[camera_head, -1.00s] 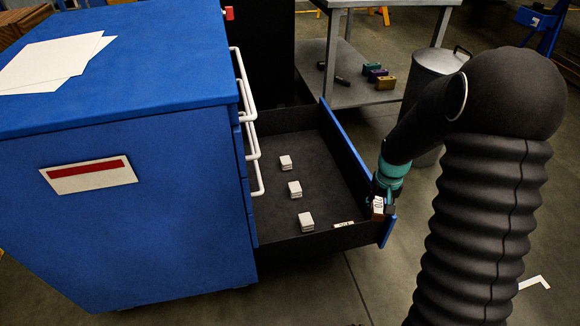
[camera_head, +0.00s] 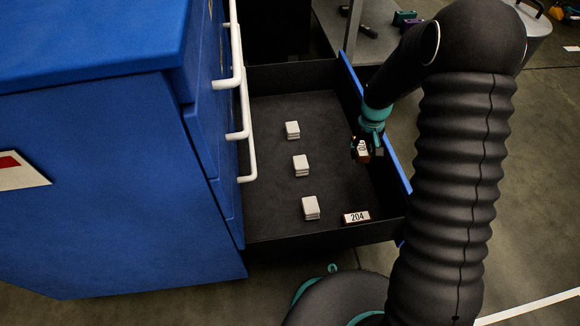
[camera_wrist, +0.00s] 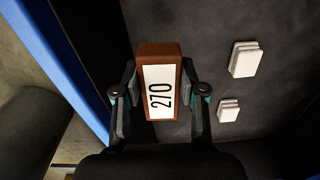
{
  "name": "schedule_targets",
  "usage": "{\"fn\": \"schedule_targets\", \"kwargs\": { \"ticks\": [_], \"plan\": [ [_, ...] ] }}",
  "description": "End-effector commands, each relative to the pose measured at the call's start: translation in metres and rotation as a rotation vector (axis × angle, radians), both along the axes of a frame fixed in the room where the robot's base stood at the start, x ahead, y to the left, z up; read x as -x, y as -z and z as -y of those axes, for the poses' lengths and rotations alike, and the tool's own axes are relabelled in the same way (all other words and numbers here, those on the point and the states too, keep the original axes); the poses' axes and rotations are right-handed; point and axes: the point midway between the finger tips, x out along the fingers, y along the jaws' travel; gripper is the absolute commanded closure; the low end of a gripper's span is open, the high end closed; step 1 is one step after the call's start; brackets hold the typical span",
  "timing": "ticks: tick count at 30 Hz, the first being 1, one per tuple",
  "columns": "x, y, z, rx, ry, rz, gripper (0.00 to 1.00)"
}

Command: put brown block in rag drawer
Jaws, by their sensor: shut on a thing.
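My gripper (camera_head: 362,150) is shut on a brown block (camera_wrist: 158,52) whose white label reads 270. In the wrist view the block sits between both fingers, over the dark drawer floor. In the head view the held block (camera_head: 363,156) is inside the outline of the open drawer (camera_head: 270,190), near its blue front panel. How far it is above the floor I cannot tell. Another brown block with a white label reading 204 (camera_head: 356,217) lies in the drawer's near corner. Folded white rags (camera_head: 301,165) lie in a row in the drawer; two show in the wrist view (camera_wrist: 244,59).
The blue cabinet (camera_head: 90,180) with white handles (camera_head: 240,110) stands at left. The drawer's blue front (camera_head: 375,125) is a raised edge beside my arm. A grey shelf (camera_head: 350,35) with small items stands behind. Drawer floor between rags and front is partly clear.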

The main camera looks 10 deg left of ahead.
Motion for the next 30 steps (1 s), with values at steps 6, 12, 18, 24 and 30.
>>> {"fn": "schedule_targets", "kwargs": {
  "ticks": [6, 12, 18, 24, 30],
  "plan": [
    [-0.007, 0.034, -0.024, 0.000, -0.079, 0.001, 0.95],
    [-0.007, 0.041, -0.026, 0.000, -0.086, -0.001, 0.95],
    [-0.007, 0.072, -0.025, 0.001, -0.085, -0.002, 0.95],
    [-0.007, 0.097, -0.025, 0.000, -0.084, 0.000, 0.95],
    [-0.007, 0.118, -0.025, 0.000, -0.084, -0.001, 0.95]
  ]
}}
